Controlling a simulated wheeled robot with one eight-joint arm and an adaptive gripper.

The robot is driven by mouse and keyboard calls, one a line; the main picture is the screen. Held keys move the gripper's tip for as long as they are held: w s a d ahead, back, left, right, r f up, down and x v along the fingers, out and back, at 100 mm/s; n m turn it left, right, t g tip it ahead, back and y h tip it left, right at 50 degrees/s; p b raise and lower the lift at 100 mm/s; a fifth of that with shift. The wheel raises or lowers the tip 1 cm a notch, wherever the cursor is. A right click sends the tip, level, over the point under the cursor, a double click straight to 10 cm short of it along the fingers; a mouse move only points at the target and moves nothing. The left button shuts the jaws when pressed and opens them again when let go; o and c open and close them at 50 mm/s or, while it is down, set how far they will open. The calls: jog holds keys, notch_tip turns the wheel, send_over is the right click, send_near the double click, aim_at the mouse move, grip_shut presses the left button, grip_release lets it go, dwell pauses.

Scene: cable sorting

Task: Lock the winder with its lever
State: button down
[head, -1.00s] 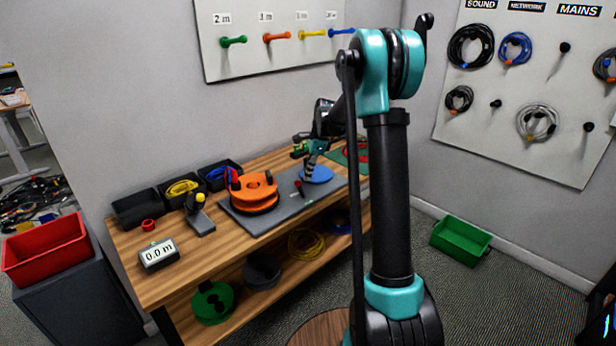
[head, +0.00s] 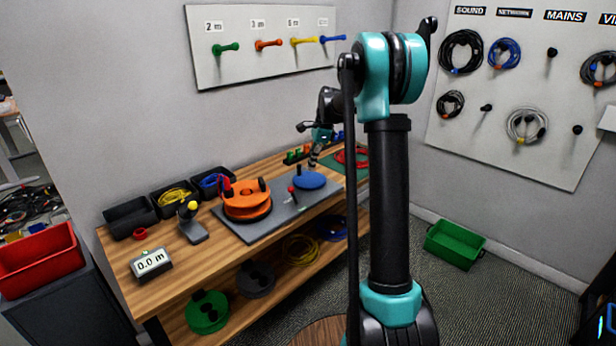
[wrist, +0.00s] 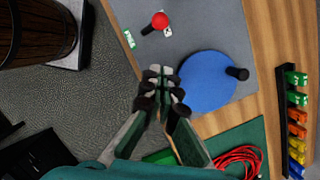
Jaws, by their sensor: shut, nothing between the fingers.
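The winder has an orange drum (head: 245,207) and a blue disc (head: 309,180) with a black handle, on a grey base plate (head: 262,232). The lever (head: 292,191), a short black arm with a red knob, stands on the plate between drum and disc. In the wrist view, the red knob (wrist: 159,20) is at the top beside a small white label, and a green label (wrist: 129,39) lies to its left. My gripper (wrist: 162,78) is shut and empty, left of the blue disc (wrist: 208,82) and apart from the lever; in the head view, my gripper (head: 313,163) is behind the disc.
A green mat with a red cable (wrist: 238,160) and a rack of coloured tags (wrist: 296,125) are beside the plate. Black bins (head: 172,200), a yellow-knobbed stand (head: 192,222) and a 0.0 m display (head: 151,263) occupy the table's left.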

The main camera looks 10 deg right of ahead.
jog(key=r, duration=0.1)
jog(key=w+r, duration=0.1)
jog(key=r, duration=0.3)
jog(key=shift+w+d+r, duration=0.15)
jog(key=shift+w+r, duration=0.1)
jog(key=s+d+f+n+t+h, duration=0.1)
jog(key=s+f+n, duration=0.4)
jog(key=s, duration=0.8)
jog(key=s+d+f+n+t+h, duration=0.1)
jog(key=s+f+n, duration=0.4)
jog(key=s, duration=0.8)
jog(key=s+d+f+n+t+h, duration=0.1)
jog(key=s+f+n, duration=0.4)
jog(key=s, duration=0.8)
jog(key=n+t, duration=0.1)
jog(key=n, duration=0.1)
jog(key=shift+f+n, duration=0.35)
jog(key=shift+n, duration=0.05)
jog(key=shift+d, duration=0.1)
